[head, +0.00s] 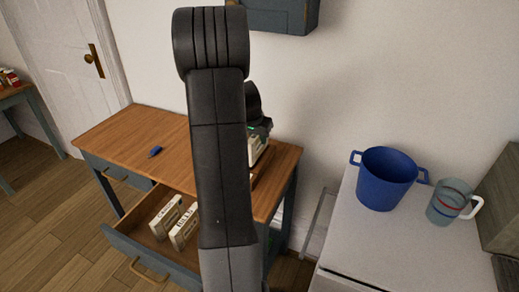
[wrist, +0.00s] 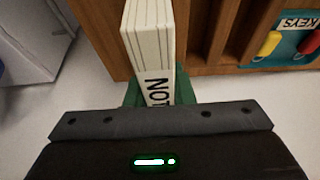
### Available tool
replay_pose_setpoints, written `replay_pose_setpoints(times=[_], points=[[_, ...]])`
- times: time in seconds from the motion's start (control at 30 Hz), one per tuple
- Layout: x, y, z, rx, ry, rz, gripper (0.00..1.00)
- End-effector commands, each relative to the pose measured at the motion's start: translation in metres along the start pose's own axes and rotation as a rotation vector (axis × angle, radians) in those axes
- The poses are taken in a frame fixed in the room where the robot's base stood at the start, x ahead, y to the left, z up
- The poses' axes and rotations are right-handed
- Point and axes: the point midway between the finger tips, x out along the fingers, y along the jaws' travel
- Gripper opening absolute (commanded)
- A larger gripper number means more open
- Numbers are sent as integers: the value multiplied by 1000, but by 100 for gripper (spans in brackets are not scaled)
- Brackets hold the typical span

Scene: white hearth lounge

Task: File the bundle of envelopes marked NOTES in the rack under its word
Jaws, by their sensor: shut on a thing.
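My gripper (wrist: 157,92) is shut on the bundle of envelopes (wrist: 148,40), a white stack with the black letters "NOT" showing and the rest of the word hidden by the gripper. In the wrist view the bundle points up toward the wooden rack (wrist: 222,62), which has upright dividers and slots. I cannot tell whether the bundle touches the rack. In the head view my arm hides most of the gripper and rack, but part of the held bundle (head: 257,149) shows above the desk's right end. The rack's word labels for the slots are not readable.
The desk (head: 120,135) has an open drawer (head: 150,240) with two other bundles (head: 166,217) (head: 185,226) standing in it. A blue object (head: 155,152) lies on top. A blue pot (head: 386,182) and a pitcher (head: 449,203) stand right. A KEYS panel (wrist: 285,50) is beside the slots.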

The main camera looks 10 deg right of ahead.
Motion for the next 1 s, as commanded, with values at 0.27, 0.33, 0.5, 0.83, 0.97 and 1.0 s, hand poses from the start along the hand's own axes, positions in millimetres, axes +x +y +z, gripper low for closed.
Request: replay_pose_setpoints(times=[0.27, 0.33, 0.5, 0.83, 0.97, 1.0], points=[[27, 0, 12, -1, -2, 2, 0], [35, 1, 15, -1, -2, 2, 0], [38, 0, 16, 0, 1, -1, 0], [41, 0, 17, 0, 1, -1, 37], [41, 0, 17, 0, 1, -1, 43], [41, 0, 17, 0, 1, -1, 43]])
